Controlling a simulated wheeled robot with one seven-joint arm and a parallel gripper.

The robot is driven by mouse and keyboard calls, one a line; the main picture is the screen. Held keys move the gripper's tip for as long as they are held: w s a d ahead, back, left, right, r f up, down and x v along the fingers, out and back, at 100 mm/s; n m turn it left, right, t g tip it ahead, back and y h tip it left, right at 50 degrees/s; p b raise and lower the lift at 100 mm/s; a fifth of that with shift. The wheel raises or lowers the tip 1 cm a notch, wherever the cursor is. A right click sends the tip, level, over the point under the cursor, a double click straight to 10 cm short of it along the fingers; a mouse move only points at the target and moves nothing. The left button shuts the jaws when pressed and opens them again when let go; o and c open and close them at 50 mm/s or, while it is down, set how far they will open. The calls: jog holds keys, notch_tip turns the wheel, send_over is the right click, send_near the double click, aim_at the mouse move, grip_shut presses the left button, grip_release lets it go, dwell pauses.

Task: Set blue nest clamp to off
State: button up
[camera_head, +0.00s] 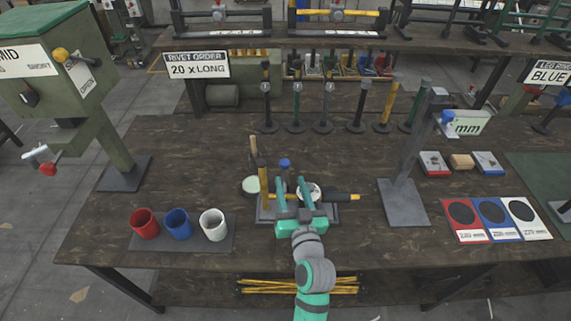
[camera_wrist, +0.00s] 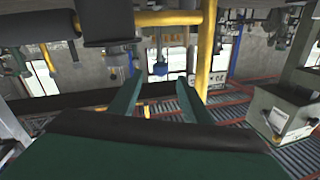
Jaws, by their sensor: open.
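A small blue knob (camera_head: 285,163), which looks like the blue nest clamp, stands on the dark fixture (camera_head: 333,215) at the middle of the bench. In the wrist view, which looks upside down, the blue knob (camera_wrist: 160,68) hangs between the fingertips in the picture. My gripper (camera_head: 290,184) is open and empty, with its green fingers reaching over the fixture just in front of the knob. It also shows in the wrist view (camera_wrist: 158,82). I see no contact with the knob. The clamp's base is partly hidden by my fingers, and its on or off position cannot be told.
Red, blue and white cups (camera_head: 178,224) stand left. A grey gauge stand (camera_head: 402,200) stands right. Several upright tools (camera_head: 297,108) stand behind.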

aim_at(286, 168)
jog(key=w, duration=0.2)
jog(key=w+a, duration=0.1)
jog(key=w, duration=0.4)
jog(key=shift+w+a, duration=0.2)
jog(key=shift+w, duration=0.1)
jog(key=shift+w+a, duration=0.35)
jog(key=shift+w, duration=0.05)
